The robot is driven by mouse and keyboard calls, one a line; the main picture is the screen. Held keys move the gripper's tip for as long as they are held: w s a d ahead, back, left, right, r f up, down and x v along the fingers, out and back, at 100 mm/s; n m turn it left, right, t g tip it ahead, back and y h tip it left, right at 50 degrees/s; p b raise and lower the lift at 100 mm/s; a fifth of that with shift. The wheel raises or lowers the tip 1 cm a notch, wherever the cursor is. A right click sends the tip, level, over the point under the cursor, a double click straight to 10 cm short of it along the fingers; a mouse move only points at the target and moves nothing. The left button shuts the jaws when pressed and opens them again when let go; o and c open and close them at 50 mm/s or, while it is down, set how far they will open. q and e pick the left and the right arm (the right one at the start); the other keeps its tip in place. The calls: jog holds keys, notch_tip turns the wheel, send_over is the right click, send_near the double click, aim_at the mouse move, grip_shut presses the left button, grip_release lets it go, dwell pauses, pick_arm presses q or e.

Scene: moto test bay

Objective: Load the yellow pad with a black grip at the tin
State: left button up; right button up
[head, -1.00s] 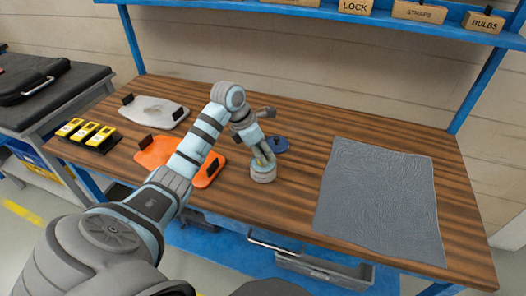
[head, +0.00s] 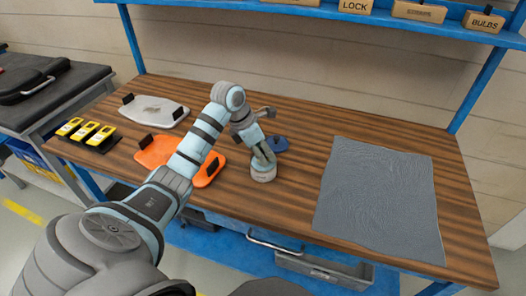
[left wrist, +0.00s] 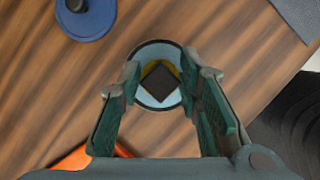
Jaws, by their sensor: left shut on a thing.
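The round tin (head: 263,174) stands open on the wooden bench in front of my left arm. The left wrist view looks down into its pale blue inside (left wrist: 149,98). The yellow pad (left wrist: 151,67) is in the tin, mostly covered by its square black grip (left wrist: 160,84). My left gripper (head: 262,158) points down into the tin, its fingers (left wrist: 160,83) on either side of the black grip and shut on it. A blue lid-like disc with a dark knob (head: 279,144) lies behind the tin; it also shows in the left wrist view (left wrist: 90,22). My right gripper is not in view.
An orange board (head: 155,153) with black handles lies left of the tin, partly behind my arm. A pale board (head: 153,111) and several yellow devices (head: 85,130) are farther left. A grey mat (head: 380,195) covers the right side. Bare wood lies between tin and mat.

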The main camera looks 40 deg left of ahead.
pick_arm(q)
jog(key=shift+r+p, duration=3.05)
jog(key=shift+r, duration=0.5)
jog(key=shift+f, duration=0.1)
